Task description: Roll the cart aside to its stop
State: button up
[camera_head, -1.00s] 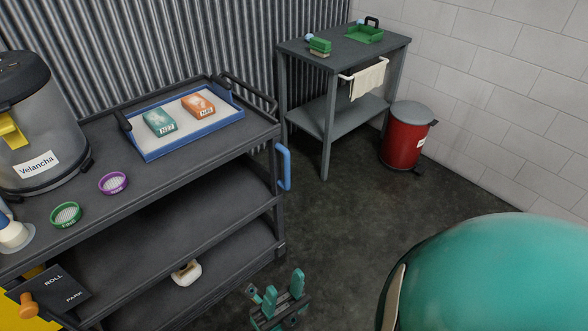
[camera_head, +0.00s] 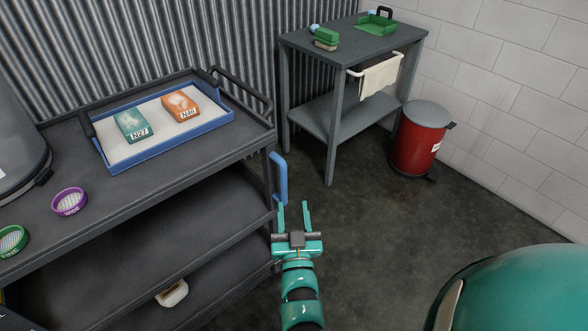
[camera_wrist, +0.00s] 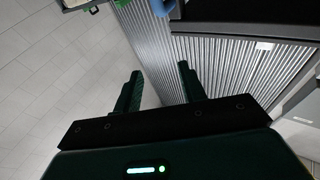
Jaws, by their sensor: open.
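The dark grey cart (camera_head: 150,205) stands at the left with three shelves. A blue upright handle (camera_head: 280,178) is fixed to its right end. My gripper (camera_head: 294,206) is open and empty, its fingers pointing away from the head camera. In the head picture its fingertips lie just below and right of the blue handle; I cannot tell the gap in depth. In the wrist view the open fingers (camera_wrist: 159,78) have nothing between them, and a blue piece (camera_wrist: 163,6), likely the handle, shows beyond them at the top edge.
On the cart's top are a blue-rimmed tray (camera_head: 165,148) with two boxes, a purple ring (camera_head: 69,202), a green ring (camera_head: 12,240) and a cropped grey vessel (camera_head: 15,140). A grey side table (camera_head: 345,48) and red bin (camera_head: 418,140) stand behind.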

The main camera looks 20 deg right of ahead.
aim_at(284, 179)
notch_tip(284, 179, down, 6)
jog(key=w+n+g+y, duration=0.1)
jog(key=g, duration=0.1)
jog(key=x, duration=0.5)
jog(key=b+x, duration=0.1)
jog(key=x, duration=1.1)
jog(key=shift+w+a+f+b, duration=0.2)
jog(key=shift+a+f+b, duration=0.05)
jog(key=shift+a+b, duration=0.1)
grip_shut()
